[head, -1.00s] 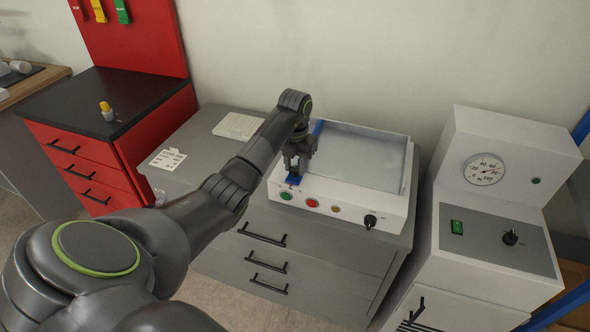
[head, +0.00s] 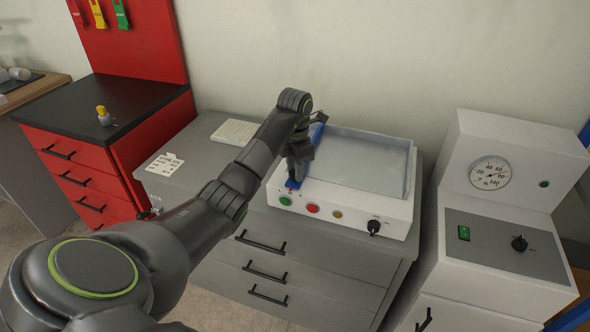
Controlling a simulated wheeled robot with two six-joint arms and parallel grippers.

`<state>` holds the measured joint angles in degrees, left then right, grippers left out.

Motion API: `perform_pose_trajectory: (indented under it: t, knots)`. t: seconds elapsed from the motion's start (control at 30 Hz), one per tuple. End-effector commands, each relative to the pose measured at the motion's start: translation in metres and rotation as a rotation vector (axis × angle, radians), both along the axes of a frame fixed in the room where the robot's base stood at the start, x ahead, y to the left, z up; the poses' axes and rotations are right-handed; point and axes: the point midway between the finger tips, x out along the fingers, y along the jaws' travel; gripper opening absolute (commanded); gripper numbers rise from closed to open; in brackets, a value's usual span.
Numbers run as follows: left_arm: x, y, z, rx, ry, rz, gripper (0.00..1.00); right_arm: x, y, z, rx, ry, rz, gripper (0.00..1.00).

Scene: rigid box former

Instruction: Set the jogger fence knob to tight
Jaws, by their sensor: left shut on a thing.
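The jogger is the white box (head: 352,205) with a shallow open tray, standing on the grey cabinet. A blue fence (head: 318,133) runs along the tray's left side, and its near end shows as a blue patch by the front left corner. My left gripper (head: 296,180) points down at this near end and is shut on the fence knob there. The gripper hides the knob, so I cannot read its setting. A small red mark shows beside the blue patch. My right gripper is not in view.
The jogger's front has a green button (head: 285,201), a red button (head: 313,208), a yellow button (head: 337,214) and a black knob (head: 374,227). A white gauge machine (head: 515,165) stands at right. A card (head: 165,164) and pad (head: 233,132) lie on the grey cabinet top (head: 195,150).

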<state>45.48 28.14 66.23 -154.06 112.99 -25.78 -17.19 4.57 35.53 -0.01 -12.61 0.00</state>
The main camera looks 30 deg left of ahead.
Motion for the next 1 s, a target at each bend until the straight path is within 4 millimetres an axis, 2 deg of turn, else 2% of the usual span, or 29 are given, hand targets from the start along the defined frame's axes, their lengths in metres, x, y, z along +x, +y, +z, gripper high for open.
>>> perform_pose_trajectory:
  t: [0.4, 0.43, 0.57, 0.87, 1.0]
  knots:
    - [0.0012, 0.0000, 0.0020, 0.001, -0.006, -0.008, 0.07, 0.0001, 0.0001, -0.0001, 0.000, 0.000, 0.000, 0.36]
    - [0.0011, 0.0000, 0.0021, 0.001, -0.005, -0.007, 0.34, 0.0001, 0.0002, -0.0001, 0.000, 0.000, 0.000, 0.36]
    - [0.0008, 0.0001, 0.0015, 0.000, -0.004, -0.007, 0.51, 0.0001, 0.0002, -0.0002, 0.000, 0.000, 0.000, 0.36]
    - [0.0003, 0.0000, 0.0012, 0.000, -0.001, -0.006, 0.52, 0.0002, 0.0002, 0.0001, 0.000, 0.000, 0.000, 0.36]
    - [0.0005, 0.0001, 0.0081, 0.000, -0.002, -0.006, 0.52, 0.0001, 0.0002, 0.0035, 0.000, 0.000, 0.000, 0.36]
